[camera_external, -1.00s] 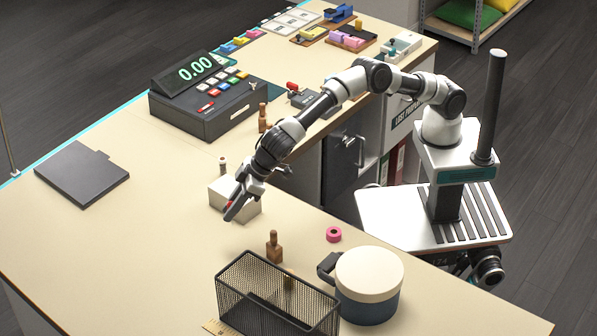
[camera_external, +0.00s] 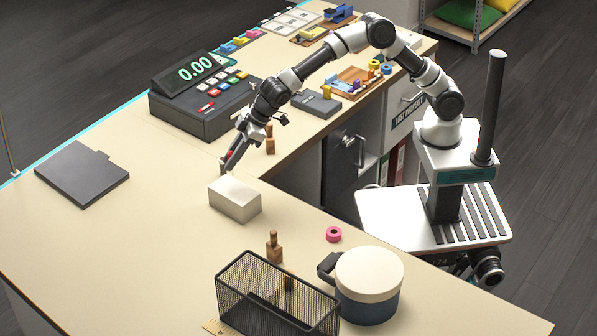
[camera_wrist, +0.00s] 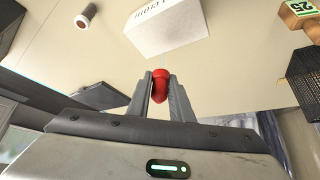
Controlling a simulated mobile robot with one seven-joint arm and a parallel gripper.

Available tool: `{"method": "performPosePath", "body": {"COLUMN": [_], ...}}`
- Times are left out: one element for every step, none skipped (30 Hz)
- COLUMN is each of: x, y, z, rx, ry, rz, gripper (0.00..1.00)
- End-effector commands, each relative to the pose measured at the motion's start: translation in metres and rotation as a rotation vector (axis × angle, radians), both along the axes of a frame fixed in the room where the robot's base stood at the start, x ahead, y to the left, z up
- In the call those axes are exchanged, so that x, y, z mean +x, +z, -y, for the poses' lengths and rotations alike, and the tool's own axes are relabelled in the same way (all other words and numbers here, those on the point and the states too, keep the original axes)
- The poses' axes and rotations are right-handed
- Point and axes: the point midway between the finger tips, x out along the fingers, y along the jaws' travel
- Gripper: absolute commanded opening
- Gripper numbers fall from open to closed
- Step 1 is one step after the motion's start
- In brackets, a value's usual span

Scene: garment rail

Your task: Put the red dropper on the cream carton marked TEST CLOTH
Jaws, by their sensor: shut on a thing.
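My gripper (camera_external: 227,167) is shut on the red dropper (camera_wrist: 160,86), which sits between the two fingertips in the wrist view. A bit of red also shows at the fingers in the external view. The cream carton (camera_external: 235,202) stands upright on the counter, just in front of the fingertips in the external view. In the wrist view the carton (camera_wrist: 168,30) lies beyond the dropper, apart from it, with partly cut-off dark lettering on one face. The dropper's height over the counter is hard to tell.
A small bottle with a reddish-brown top (camera_wrist: 86,16) stands near the carton. A cash register (camera_external: 210,105) is behind.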

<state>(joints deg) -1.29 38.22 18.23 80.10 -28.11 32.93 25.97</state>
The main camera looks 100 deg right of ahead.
Motion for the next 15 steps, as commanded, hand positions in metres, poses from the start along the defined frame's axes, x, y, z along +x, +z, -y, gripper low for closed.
{"method": "performPosePath", "body": {"x": [0.000, 0.000, 0.000, -0.001, -0.001, -0.001, -0.001, 0.000, 0.000, 0.000, 0.000, 0.000, 0.000, 0.000, 0.000], "y": [-0.006, -0.010, -0.016, -0.022, -0.027, -0.034, -0.038, -0.042, -0.046, -0.048, -0.050, -0.050, -0.050, -0.050, -0.050], "z": [0.000, 0.000, 0.000, 0.000, -0.001, 0.000, 0.000, -0.001, 0.000, 0.000, 0.000, -0.001, -0.001, -0.001, 0.000], "rx": [-0.001, -0.001, -0.001, -0.001, -0.001, -0.001, -0.001, -0.001, -0.002, -0.002, -0.001, 0.000, 0.000, 0.000, 0.000], "ry": [0.002, 0.002, 0.001, 0.001, 0.002, 0.002, 0.001, 0.001, 0.001, 0.001, 0.000, 0.001, 0.001, 0.000, 0.000], "rz": [-0.001, -0.001, -0.003, -0.004, -0.003, -0.003, -0.003, -0.002, -0.002, -0.001, 0.000, 0.001, 0.001, 0.002, 0.002], "gripper": [0.00, 0.00, 0.00, 0.00, 0.00, 0.00, 0.00, 0.00, 0.00, 0.00, 0.00, 0.00, 0.00, 0.00, 0.00]}}
